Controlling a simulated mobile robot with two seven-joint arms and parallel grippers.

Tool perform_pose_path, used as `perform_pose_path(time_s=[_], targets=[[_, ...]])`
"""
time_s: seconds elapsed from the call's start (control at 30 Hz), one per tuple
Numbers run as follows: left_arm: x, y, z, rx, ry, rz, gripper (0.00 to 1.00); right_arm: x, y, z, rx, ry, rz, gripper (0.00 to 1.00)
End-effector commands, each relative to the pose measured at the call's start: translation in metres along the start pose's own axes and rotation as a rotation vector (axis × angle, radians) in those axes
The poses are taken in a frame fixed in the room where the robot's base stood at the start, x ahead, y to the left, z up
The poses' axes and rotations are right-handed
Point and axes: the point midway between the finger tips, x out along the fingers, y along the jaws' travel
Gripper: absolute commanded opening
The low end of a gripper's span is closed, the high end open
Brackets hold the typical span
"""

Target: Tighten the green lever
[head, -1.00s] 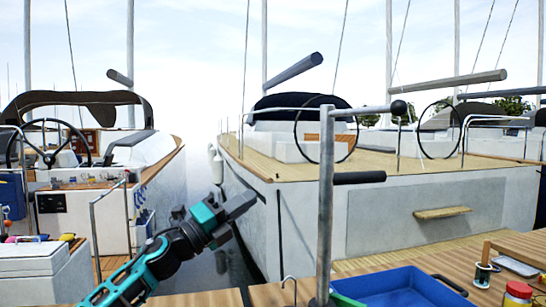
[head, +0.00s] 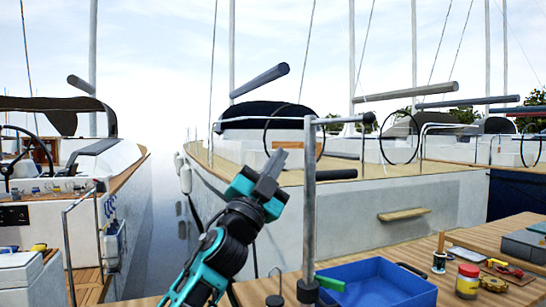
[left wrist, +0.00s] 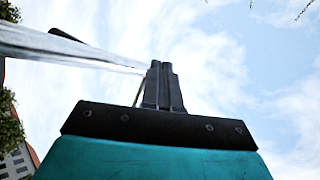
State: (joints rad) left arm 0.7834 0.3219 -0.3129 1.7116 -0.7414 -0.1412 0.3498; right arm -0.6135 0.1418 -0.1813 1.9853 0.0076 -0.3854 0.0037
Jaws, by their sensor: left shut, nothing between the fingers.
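A small green piece (head: 330,283), probably the green lever, shows beside the foot of the grey upright post (head: 309,210), at the left edge of the blue tray. I cannot tell how it is fixed. My left gripper (head: 274,160) is raised left of the post, pointing up, well above the green piece. Its fingers are shut and empty; they also show together in the left wrist view (left wrist: 163,72), against the sky. The green piece is not in the left wrist view. My right gripper is out of view.
The blue tray (head: 385,290) stands on the wooden table right of the post. A small hook (head: 276,285) stands left of the post. Moored boats lie behind.

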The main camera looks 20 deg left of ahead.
Motion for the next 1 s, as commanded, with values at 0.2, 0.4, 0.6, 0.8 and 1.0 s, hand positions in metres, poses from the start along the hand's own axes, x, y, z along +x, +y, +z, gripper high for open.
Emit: perform_pose_path(time_s=[0.2,0.4,0.6,0.8,1.0], targets=[[0.01,0.005,-0.019,-0.086,0.008,-0.017,0.0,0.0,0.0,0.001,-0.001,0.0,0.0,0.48],[0.013,0.006,-0.023,-0.105,0.009,-0.02,0.0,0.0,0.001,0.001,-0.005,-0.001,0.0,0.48],[0.012,0.006,-0.023,-0.104,0.009,-0.02,0.0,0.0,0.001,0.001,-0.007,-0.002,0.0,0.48],[-0.007,0.019,-0.003,-0.142,-0.074,-0.015,0.0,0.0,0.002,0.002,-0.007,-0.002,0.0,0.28],[-0.099,0.067,0.065,-0.28,-0.43,0.021,0.0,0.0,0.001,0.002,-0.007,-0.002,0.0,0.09]])
